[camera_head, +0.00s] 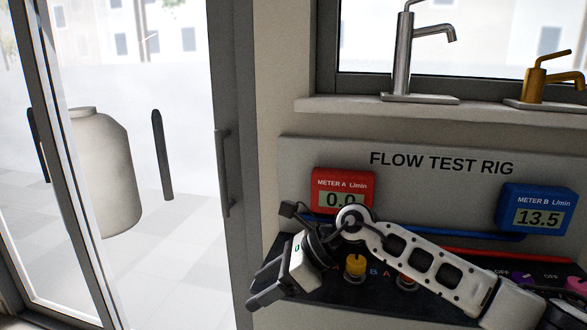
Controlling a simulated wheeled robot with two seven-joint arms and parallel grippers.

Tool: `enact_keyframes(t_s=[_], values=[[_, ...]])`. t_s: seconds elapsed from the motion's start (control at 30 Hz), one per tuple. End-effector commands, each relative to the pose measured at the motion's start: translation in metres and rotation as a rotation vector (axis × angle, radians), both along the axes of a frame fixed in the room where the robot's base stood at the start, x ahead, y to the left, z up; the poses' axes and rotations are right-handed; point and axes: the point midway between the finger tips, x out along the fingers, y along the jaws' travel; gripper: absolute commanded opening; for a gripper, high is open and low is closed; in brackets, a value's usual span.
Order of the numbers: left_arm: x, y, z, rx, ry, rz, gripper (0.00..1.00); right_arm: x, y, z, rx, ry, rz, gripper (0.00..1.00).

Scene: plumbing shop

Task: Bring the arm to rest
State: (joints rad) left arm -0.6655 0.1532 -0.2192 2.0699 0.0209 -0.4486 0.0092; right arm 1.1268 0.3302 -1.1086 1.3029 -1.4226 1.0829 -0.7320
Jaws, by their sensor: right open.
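My right arm (425,262) is white with dark cut-outs. It reaches in from the lower right across the front of the flow test rig (320,155). My right gripper (264,284) has black fingers and points left, at the left end of the rig's dark base. Its jaws are open and nothing shows between them. The arm hides part of the rig's base and some of its controls. My left gripper is not in view.
Red meter A (340,177) reads 0.0 and blue meter B (538,205) reads 13.5. A yellow knob (355,265) shows beside my arm. A chrome tap (404,55) and a brass tap (545,80) stand on the sill. Glass doors (185,60) are at left.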

Motion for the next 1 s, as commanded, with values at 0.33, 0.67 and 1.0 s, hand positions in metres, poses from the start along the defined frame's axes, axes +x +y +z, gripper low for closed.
enact_keyframes(t_s=[0.33, 0.67, 1.0], values=[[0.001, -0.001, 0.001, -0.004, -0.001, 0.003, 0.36, -0.015, 0.002, 0.093, 1.294, 0.826, -0.735, 0.59], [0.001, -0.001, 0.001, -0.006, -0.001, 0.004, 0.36, -0.052, -0.177, -0.052, 1.888, 1.665, -1.814, 0.59], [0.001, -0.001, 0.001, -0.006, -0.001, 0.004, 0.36, -0.177, -0.234, -0.146, -1.25, -1.317, 1.717, 0.59]])
